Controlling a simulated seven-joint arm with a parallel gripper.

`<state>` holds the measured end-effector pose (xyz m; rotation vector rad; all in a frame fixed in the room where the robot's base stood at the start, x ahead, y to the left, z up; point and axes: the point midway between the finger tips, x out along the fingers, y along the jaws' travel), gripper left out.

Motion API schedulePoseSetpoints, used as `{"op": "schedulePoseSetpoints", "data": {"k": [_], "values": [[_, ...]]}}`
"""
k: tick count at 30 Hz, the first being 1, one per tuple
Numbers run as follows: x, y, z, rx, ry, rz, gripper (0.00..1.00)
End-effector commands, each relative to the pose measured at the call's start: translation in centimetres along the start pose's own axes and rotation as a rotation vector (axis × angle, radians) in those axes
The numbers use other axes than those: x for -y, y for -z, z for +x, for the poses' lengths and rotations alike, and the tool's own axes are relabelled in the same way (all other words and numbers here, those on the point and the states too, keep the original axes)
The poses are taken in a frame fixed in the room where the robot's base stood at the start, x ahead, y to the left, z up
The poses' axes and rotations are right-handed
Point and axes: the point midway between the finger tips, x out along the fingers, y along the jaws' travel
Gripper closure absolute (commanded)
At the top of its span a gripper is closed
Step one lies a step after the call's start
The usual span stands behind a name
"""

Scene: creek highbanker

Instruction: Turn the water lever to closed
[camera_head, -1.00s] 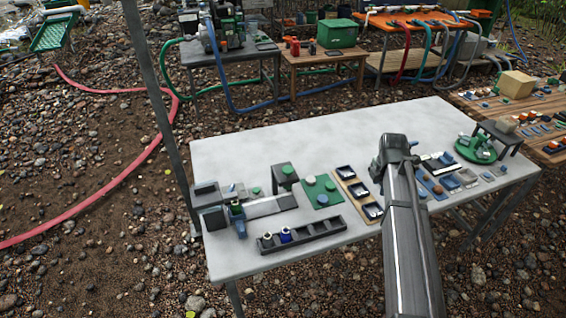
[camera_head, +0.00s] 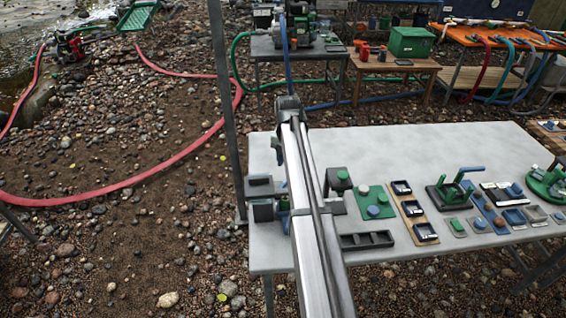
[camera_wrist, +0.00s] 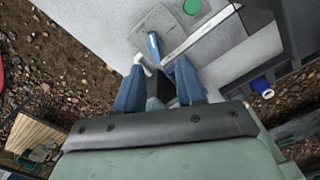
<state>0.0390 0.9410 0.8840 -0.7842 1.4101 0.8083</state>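A small blue lever (camera_wrist: 154,46) shows in the wrist view, lying over a grey plate just ahead of my fingertips. A white bent piece (camera_wrist: 143,63) is beside it. I cannot tell which valve position it stands in. My gripper (camera_wrist: 160,66) has two blue fingers set apart, with the lever's near end at the gap between their tips. I cannot tell whether they touch it. In the head view, my arm hides the gripper and most of the fixture at the table's left end; a blue and green part (camera_head: 284,204) of that fixture shows beside my arm.
The pale table (camera_head: 460,140) has clear room at the back. A black tray (camera_head: 367,240), a green board (camera_head: 376,203) and a tan board (camera_head: 412,216) are right of my arm. A metal post (camera_head: 226,110) stands at the table's left. A blue-capped item (camera_wrist: 262,86) is at the wrist view's right.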

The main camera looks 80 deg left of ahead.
Motion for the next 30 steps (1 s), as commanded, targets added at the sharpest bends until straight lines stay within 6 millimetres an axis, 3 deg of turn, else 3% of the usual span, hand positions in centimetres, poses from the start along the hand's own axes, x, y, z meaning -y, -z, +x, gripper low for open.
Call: {"op": "schedulePoseSetpoints", "data": {"k": [4,14,30], "values": [[-1.2,0.6,0.7,-0.016,0.009,-0.027,0.62],[-1.2,0.7,1.8,-0.017,0.009,-0.027,0.62],[-1.1,0.7,5.9,-0.016,0.008,-0.026,0.62]]}}
